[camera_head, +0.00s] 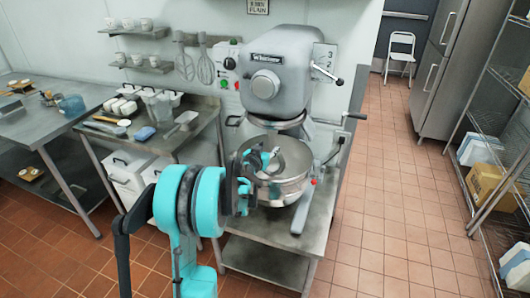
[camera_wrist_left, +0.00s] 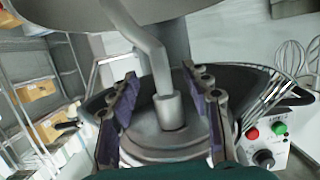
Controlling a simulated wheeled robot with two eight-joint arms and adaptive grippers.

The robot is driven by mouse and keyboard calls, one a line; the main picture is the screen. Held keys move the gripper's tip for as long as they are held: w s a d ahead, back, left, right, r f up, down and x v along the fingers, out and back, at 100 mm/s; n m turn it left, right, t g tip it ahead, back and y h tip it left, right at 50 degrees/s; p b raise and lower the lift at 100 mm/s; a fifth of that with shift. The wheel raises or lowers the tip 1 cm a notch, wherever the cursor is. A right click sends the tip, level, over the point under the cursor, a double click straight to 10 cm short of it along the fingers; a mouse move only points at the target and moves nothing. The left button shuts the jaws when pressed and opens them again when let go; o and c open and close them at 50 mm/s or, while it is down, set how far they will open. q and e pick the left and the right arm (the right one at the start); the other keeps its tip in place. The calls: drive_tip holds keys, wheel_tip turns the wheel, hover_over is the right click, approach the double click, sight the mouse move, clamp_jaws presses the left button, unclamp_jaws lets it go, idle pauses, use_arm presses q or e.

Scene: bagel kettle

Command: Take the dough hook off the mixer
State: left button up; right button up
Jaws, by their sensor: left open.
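The grey stand mixer (camera_head: 280,68) stands on a steel table, with its metal bowl (camera_head: 293,186) below the head. My left gripper (camera_head: 262,160) reaches over the bowl's near left side, under the mixer head. In the left wrist view, the dough hook (camera_wrist_left: 149,42) is a bent grey metal bar rising from a round collar (camera_wrist_left: 169,112). My left gripper's two purple-padded fingers (camera_wrist_left: 163,98) are open, one on each side of the hook and collar, with visible gaps. In the head view I cannot make out the hook clearly. My right gripper is in neither view.
The mixer's control box (camera_head: 228,66) and lever handle (camera_head: 338,81) flank its head. A side table (camera_head: 165,137) with small containers stands to the left. Wire shelving (camera_head: 490,150) is at the right. The tiled floor (camera_head: 390,170) between is clear.

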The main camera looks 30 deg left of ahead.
sight(271, 143)
use_arm(q)
drive_tip(key=shift+b+x, duration=0.55)
drive_tip(key=shift+x, duration=2.3)
clamp_jaws()
drive_tip(key=shift+r, duration=0.1)
